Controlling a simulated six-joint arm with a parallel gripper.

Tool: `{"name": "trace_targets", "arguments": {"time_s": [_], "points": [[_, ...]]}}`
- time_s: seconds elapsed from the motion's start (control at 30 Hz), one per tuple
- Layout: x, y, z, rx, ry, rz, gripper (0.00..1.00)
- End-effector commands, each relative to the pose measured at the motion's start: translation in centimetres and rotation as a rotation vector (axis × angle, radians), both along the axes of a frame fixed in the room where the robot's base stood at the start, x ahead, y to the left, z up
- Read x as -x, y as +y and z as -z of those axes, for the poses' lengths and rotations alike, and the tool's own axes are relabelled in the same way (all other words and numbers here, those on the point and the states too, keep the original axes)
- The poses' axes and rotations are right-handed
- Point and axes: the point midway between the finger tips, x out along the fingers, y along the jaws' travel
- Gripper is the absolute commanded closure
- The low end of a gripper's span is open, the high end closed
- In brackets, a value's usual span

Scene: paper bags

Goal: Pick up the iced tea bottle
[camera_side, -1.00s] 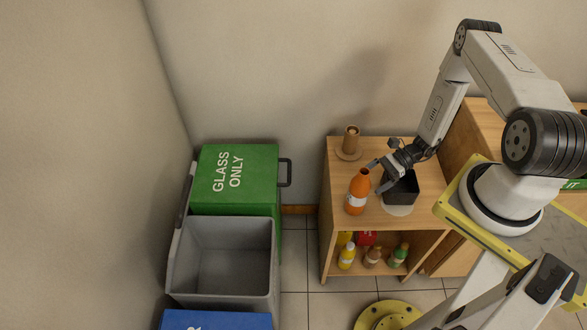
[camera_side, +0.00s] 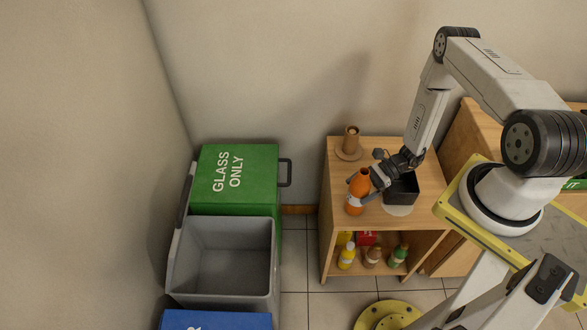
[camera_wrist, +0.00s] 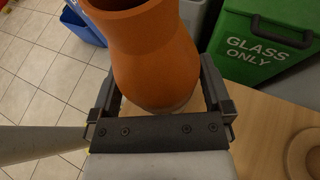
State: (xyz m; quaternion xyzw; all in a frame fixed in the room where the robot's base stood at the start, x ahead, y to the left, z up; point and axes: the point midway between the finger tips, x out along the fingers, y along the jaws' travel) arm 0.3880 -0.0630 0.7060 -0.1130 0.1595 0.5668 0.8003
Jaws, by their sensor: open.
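The iced tea bottle (camera_side: 358,188) is orange with a pale label band and stands upright near the front left of the wooden cabinet top. My gripper (camera_side: 366,192) reaches it from the right, low beside its body. In the wrist view the orange bottle (camera_wrist: 153,55) fills the space between the two fingers of my open gripper (camera_wrist: 160,95), one finger on each side. Whether either finger touches the bottle cannot be told. The bottle's lower part is partly hidden by the gripper.
A dark square container (camera_side: 402,188) stands just right of the bottle, under my wrist. A brown cup on a saucer (camera_side: 350,142) is behind. Several small bottles (camera_side: 372,257) sit on the shelf below. A green "GLASS ONLY" bin (camera_side: 235,178) and an open grey bin (camera_side: 222,262) are left.

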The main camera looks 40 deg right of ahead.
Motion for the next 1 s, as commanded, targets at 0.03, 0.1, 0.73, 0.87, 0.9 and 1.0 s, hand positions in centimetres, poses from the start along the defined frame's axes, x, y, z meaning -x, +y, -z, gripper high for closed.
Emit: {"name": "trace_targets", "arguments": {"time_s": [0.03,0.1,0.73,0.87,0.9,1.0], "points": [[0.0,0.0,0.0,0.0,0.0,0.0,0.0],[0.0,0.0,0.0,0.0,0.0,0.0,0.03],[0.0,0.0,-0.3,-0.001,0.0,0.0,0.85],[0.0,-0.1,-0.8,0.0,-0.001,0.0,0.85],[-0.1,-0.1,-1.1,0.0,-0.001,0.0,0.85],[-0.1,-0.1,-1.9,0.0,-0.001,0.0,0.85]]}}
